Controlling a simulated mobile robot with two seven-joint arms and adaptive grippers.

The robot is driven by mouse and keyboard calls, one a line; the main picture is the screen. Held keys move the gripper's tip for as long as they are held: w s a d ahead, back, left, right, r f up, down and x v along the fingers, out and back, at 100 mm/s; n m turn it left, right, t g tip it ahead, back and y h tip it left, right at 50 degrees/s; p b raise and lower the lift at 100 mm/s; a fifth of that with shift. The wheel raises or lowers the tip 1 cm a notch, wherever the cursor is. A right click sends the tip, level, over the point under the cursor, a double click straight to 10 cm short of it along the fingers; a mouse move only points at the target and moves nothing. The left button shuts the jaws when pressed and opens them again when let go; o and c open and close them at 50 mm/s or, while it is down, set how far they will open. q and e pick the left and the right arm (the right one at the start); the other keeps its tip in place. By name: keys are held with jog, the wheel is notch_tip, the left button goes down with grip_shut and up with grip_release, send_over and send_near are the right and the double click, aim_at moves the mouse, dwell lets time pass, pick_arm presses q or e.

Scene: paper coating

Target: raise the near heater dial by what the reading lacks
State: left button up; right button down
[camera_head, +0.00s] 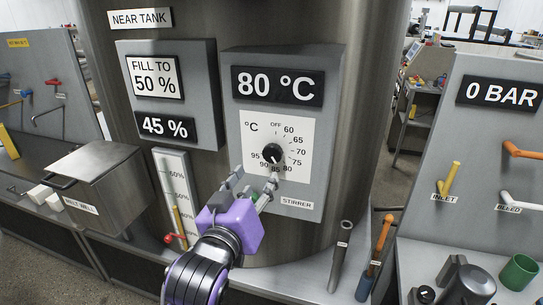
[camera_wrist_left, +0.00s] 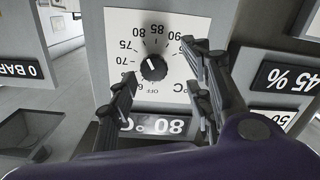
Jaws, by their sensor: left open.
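The near heater dial (camera_head: 273,154) is a round black knob on a white temperature scale on the near tank's (camera_head: 350,120) right-hand panel. It also shows in the wrist view (camera_wrist_left: 153,67), upside down, with its white mark towards the 80 to 85 side; the exact setting is hard to tell. The display (camera_head: 278,87) above it reads 80 °C. My left gripper (camera_head: 254,182) is open, with its fingers just below and left of the dial. In the wrist view the fingers (camera_wrist_left: 160,75) spread either side of the dial, and I see no clear contact.
A left panel reads FILL TO 50 % (camera_head: 155,77) and 45 % (camera_head: 166,127), above a level gauge (camera_head: 175,195). A STIRRER label (camera_head: 297,203) sits below the dial. A right panel shows 0 BAR (camera_head: 500,93) with INLET (camera_head: 450,180) and BLEED handles. A metal box (camera_head: 92,185) stands left.

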aim_at(274, 155)
pick_arm(q)
jog(key=w+d+r, duration=0.1)
jog(key=w, duration=0.1)
jog(key=w+d, duration=0.1)
jog(key=w, duration=0.1)
jog(key=w+d+r, duration=0.1)
jog(key=w, duration=0.1)
jog(key=shift+w+d+r+p, duration=0.15)
jog(key=shift+w+r+p, duration=0.05)
jog(key=shift+r+p, duration=0.15)
jog(key=shift+w+d+f, duration=0.1)
jog(key=shift+w+d, duration=0.05)
jog(key=shift+w, duration=0.25)
pick_arm(e)
jog(key=shift+w+r, duration=0.6)
pick_arm(q)
jog(key=shift+c, duration=0.3)
jog(key=c, duration=1)
pick_arm(e)
jog(key=shift+s, duration=0.1)
pick_arm(q)
jog(key=shift+m, duration=0.4)
